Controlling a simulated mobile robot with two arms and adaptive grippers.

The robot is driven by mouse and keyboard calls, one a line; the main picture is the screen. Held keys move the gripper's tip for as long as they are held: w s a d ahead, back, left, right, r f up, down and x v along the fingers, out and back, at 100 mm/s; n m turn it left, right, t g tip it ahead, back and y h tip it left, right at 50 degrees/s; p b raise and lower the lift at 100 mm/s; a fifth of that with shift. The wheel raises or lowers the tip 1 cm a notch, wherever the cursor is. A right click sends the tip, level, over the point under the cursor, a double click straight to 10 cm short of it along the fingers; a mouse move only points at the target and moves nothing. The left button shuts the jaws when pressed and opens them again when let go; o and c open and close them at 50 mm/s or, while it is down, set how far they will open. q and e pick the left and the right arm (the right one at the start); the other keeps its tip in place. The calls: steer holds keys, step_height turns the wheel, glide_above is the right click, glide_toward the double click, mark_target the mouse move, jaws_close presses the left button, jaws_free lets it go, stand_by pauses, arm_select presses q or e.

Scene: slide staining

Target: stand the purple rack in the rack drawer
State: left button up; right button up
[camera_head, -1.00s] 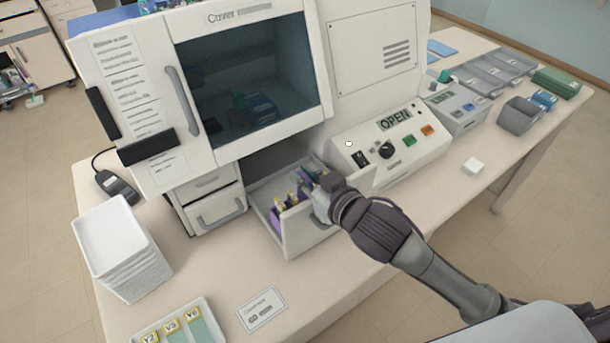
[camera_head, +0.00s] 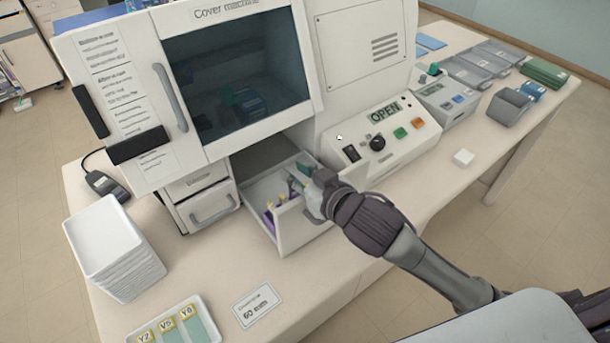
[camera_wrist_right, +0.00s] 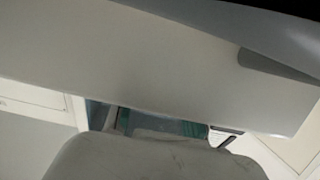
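The purple rack (camera_head: 268,221) with yellow-ended slides is inside the pulled-out white rack drawer (camera_head: 306,232) under the cover machine. The drawer's front wall hides its lower part, so I cannot tell whether it rests flat on the drawer floor. My right gripper (camera_head: 303,185) reaches over the drawer's front right corner, at the rack's right end. Its fingertips are small and partly hidden; whether they grip the rack is unclear. In the right wrist view a pale panel covers most of the picture. My left gripper is not in view.
The cover machine (camera_head: 335,100) stands above and behind the drawer, its control panel (camera_head: 385,140) reading OPEN. A closed drawer (camera_head: 207,205) is to the left. A stack of white trays (camera_head: 110,250) and a slide tray (camera_head: 205,312) stand at the left front. Bare table lies before the drawer.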

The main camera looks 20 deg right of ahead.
steer(key=shift+s+f, duration=0.1)
steer(key=shift+f, duration=0.1)
steer(key=shift+s, duration=0.3)
steer(key=p+v, duration=0.1)
steer(key=v, duration=0.2)
steer(key=r+p+v, duration=0.1)
steer(key=p+v, duration=0.1)
steer(key=v, duration=0.1)
steer(key=p+v, duration=0.1)
steer(key=v, duration=0.3)
steer(key=shift+w+d+r, duration=0.1)
steer(key=shift+w+r, duration=0.15)
steer(key=shift+r, duration=0.05)
steer(key=shift+s+d+p, duration=0.2)
steer(key=shift+s+p, duration=0.4)
steer(key=shift+p, duration=0.05)
